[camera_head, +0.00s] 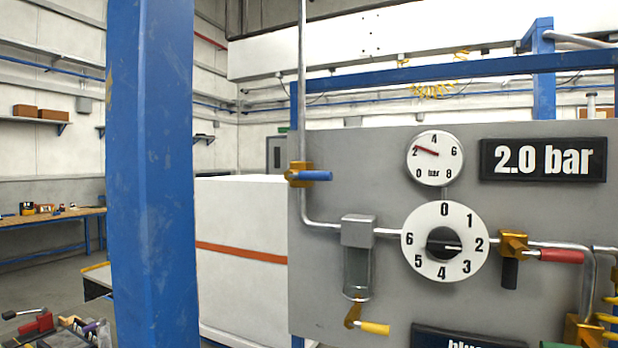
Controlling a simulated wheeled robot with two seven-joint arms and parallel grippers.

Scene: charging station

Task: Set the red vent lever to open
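The red lever (561,256) lies roughly level along the pipe on the grey panel, its grip pointing right. Its metal stem runs left to near a brass valve (513,243); I cannot tell for certain which body it turns on. A black lever (510,273) hangs straight down from that valve. No open or shut marking for the red lever is readable. Neither of my grippers is in view.
The grey panel (342,148) also carries a blue lever (316,176), yellow lever (375,328), numbered dial (419,252), gauge (434,158) and "2.0 bar" display (544,160). A blue post (153,200) stands at left, near a white cabinet (240,222).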

